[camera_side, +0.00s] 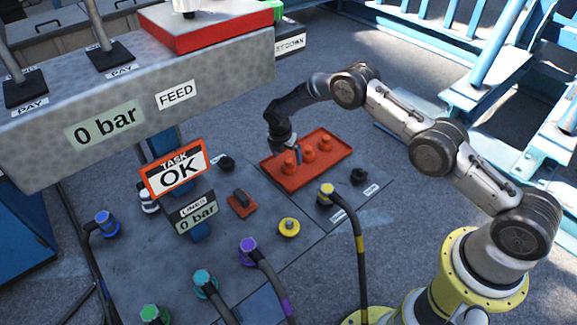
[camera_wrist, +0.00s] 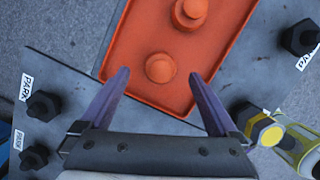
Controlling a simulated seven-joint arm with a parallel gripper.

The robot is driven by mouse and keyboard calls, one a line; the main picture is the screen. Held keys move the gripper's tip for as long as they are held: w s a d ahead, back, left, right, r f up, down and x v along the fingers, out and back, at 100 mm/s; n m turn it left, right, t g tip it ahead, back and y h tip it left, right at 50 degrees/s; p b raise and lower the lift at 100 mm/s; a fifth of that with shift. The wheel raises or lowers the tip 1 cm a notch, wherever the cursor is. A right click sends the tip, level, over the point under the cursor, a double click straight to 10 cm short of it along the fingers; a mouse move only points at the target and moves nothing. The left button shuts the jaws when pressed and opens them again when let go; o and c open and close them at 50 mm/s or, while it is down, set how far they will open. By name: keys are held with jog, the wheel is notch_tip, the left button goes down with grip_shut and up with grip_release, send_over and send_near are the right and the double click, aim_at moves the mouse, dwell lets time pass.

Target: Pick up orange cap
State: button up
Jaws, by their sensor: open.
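Three orange caps stand in a row in a shallow orange tray (camera_side: 342,148). In the side view they are the near-left cap (camera_side: 289,166), the middle cap (camera_side: 309,156) and the far-right cap (camera_side: 325,143). My gripper (camera_side: 297,155) is at the near-left cap, pointing down. In the wrist view my gripper (camera_wrist: 158,74) is open, with a purple-grey finger to each side of the nearest cap (camera_wrist: 160,68) and nothing held. Another cap (camera_wrist: 188,12) shows farther up in the tray (camera_wrist: 125,50). I cannot tell the fingers' exact height above the tray.
Black knobs (camera_wrist: 44,106) on PARK-labelled plates stand left of the tray, and another black knob (camera_wrist: 301,37) stands right. A yellow-ended cable connector (camera_wrist: 264,130) is close at the lower right. The grey panel (camera_side: 140,275) carries coloured plugs, a red-based lever (camera_side: 241,203) and signs.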

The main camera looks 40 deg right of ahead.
aim_at(288, 160)
jog(key=x, duration=0.4)
jog(key=shift+f, duration=0.1)
jog(key=shift+c, duration=0.2)
grip_shut()
dwell(0.3)
